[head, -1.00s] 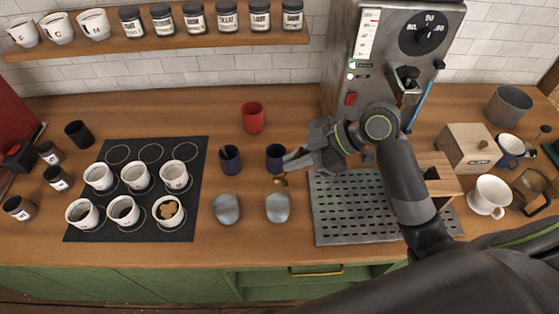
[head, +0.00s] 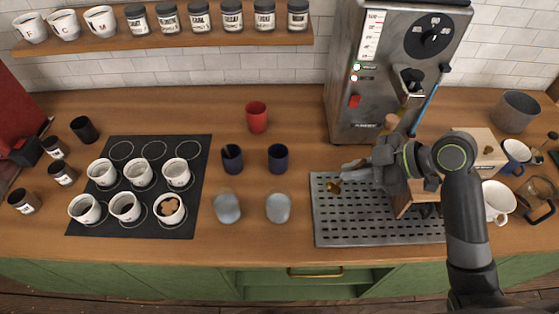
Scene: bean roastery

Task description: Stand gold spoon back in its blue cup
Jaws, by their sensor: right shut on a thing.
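The gold spoon's bowl (head: 334,187) shows just left of the fingers of my right gripper (head: 356,167), which is shut on the spoon; its handle is mostly hidden. Spoon and gripper are over the upper left part of the slotted metal tray, to the right of the cups. Two dark blue cups stand upright on the counter: a left blue cup (head: 232,160), with something dark sticking up in it, and a right blue cup (head: 278,160), which appears to hold nothing upright. My left gripper is out of view.
A red cup (head: 257,117) stands behind the blue cups. Two grey rounded vessels (head: 227,209) (head: 278,208) stand in front. The slotted tray (head: 330,236) lies before the steel machine (head: 350,120). White cups stand on a black mat (head: 85,230) at left.

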